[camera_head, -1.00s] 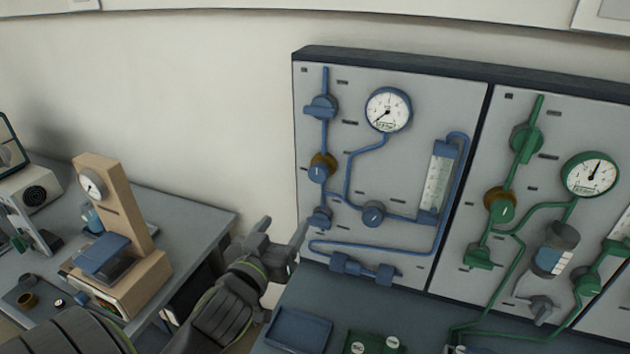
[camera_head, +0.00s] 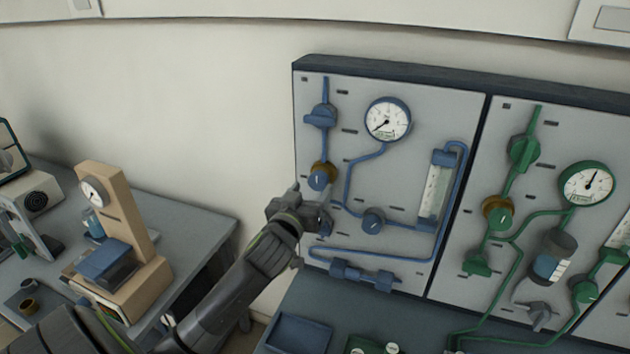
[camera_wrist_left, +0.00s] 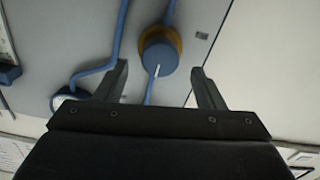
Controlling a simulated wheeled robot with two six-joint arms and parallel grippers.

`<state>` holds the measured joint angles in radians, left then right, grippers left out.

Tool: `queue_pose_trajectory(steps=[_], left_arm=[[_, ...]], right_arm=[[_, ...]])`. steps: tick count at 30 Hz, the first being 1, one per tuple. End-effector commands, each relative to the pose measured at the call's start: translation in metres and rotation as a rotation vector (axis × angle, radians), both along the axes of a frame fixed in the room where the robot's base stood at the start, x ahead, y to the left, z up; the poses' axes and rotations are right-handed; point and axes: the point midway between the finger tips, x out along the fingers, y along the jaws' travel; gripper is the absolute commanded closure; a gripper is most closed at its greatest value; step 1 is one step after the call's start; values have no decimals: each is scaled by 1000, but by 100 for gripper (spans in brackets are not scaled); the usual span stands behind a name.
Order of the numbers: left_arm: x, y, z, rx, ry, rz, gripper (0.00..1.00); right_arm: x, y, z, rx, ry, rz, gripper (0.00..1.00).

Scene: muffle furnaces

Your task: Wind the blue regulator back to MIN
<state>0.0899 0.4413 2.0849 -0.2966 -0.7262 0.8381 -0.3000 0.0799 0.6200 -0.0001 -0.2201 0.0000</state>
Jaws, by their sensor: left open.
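The blue regulator (camera_head: 319,178) is a round blue knob with a white pointer line and a brass-brown collar, on the left part of the blue panel (camera_head: 400,170). Its pointer looks close to upright in the head view. In the left wrist view the regulator knob (camera_wrist_left: 159,55) lies ahead, between the two spread fingers. My left gripper (camera_head: 311,206) is open and empty, just below and left of the knob, apart from it as far as I can tell. It partly hides the lower blue valve. The MIN mark is too small to read.
A blue valve (camera_head: 320,115) sits above the regulator, and a pressure gauge (camera_head: 387,119) is up and right. Another blue knob (camera_head: 372,220) is at lower right. Blue pipes run close by. A green panel (camera_head: 540,200) stands to the right. Bare wall is at left.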

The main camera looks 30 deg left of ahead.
Motion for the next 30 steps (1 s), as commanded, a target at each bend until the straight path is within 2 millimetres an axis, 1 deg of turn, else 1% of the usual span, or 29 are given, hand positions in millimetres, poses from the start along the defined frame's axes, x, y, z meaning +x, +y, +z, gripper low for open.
queue_pose_trajectory(steps=[1,3,9,20,30], left_arm=[[8,2,2,-1,0,1,37],[16,4,1,-1,0,0,37],[30,7,0,-1,0,0,37],[33,8,0,-1,0,0,37],[33,8,0,-1,0,0,82]], right_arm=[[0,0,3,0,0,0,64],[0,0,5,0,0,0,64],[0,0,8,0,0,0,64],[0,0,8,0,0,0,64],[0,0,8,0,0,0,64]])
